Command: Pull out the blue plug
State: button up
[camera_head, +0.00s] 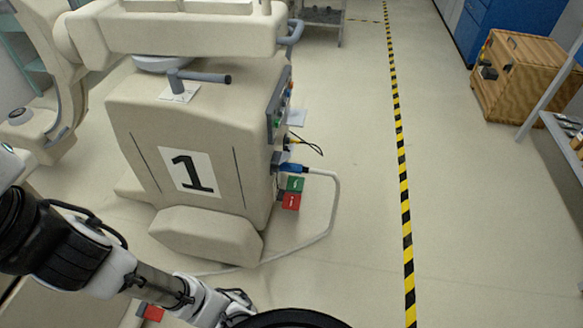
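The blue plug (292,168) sits in the right side of the large beige cart (135,115) marked with a number 1. A pale cable (337,195) runs from the plug, bends down to the floor and passes back in front of the cart. My arm comes in from the lower left. Its end lies at the bottom of the picture, in front of the cart and well short of the plug. My gripper's fingers cannot be made out, and a dark round shape covers part of the bottom edge there.
Green and red blocks (291,200) are just below the plug. A black cable (308,144) hangs above it. The floor to the right is clear up to a yellow-black stripe (402,180). A wooden crate (520,80) and a shelf (552,115) stand beyond.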

aim_at(299, 169)
jog(key=i+l+z, duration=0.1)
jog(key=i+l, duration=0.25)
jog(key=i+l+z, duration=0.1)
jog(key=i+l, duration=0.2)
jog(key=i, duration=0.25)
jog(key=i+l+z, duration=0.1)
jog(key=i+l, duration=0.15)
jog(key=i, duration=0.25)
